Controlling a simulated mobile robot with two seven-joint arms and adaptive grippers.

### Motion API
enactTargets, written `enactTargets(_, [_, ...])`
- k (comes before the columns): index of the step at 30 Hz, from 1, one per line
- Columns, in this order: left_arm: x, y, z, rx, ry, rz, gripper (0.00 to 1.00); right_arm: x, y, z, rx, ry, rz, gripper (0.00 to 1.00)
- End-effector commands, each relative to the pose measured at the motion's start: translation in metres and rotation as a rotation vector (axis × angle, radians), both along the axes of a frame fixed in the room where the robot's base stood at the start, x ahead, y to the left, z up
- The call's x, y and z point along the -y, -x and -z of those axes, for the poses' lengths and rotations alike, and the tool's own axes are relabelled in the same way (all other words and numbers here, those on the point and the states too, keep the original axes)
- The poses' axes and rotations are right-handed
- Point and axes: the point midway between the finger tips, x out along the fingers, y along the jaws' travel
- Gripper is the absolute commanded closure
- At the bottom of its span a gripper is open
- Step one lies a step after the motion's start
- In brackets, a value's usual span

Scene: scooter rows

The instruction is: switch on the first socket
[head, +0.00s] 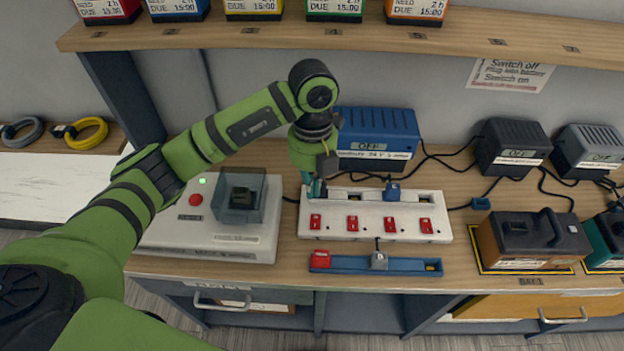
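A white socket strip (372,233) lies on the workbench, with a row of red switches along its front. The first switch (315,221) is at the strip's left end. My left gripper (316,188) points down over the strip's left end, just behind that switch. Its fingertips look close together, but I cannot tell whether they are open or shut, or whether they touch anything. The gripper hides the first socket. A blue plug (393,191) sits at the third socket. My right gripper is not in view.
A blue charger (375,132) reading OFF stands behind the strip. A blue tray (400,266) lies in front. A white box with a clear cover (210,235) is at left. Dark chargers (510,140), cables and an orange-ended battery (525,240) are at right. A shelf (470,35) overhangs.

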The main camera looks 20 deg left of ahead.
Motion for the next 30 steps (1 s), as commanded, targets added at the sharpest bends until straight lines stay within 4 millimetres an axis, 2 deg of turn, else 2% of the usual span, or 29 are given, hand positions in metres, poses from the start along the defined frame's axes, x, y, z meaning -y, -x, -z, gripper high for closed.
enactTargets(1, [0.0,0.003,0.009,-0.007,-0.002,0.0,1.0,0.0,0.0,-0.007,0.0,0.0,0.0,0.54])
enactTargets(9, [0.002,0.01,0.065,-0.005,-0.002,-0.002,1.0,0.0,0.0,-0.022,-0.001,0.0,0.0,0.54])
enactTargets(15, [0.003,0.012,0.091,-0.003,-0.001,-0.001,1.0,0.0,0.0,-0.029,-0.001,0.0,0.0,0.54])
enactTargets(20, [0.003,0.012,0.099,0.001,-0.001,0.0,1.0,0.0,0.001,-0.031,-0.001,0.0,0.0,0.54])
enactTargets(30, [0.003,0.012,0.102,0.001,-0.001,0.001,1.0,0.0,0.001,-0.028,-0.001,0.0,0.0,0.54])
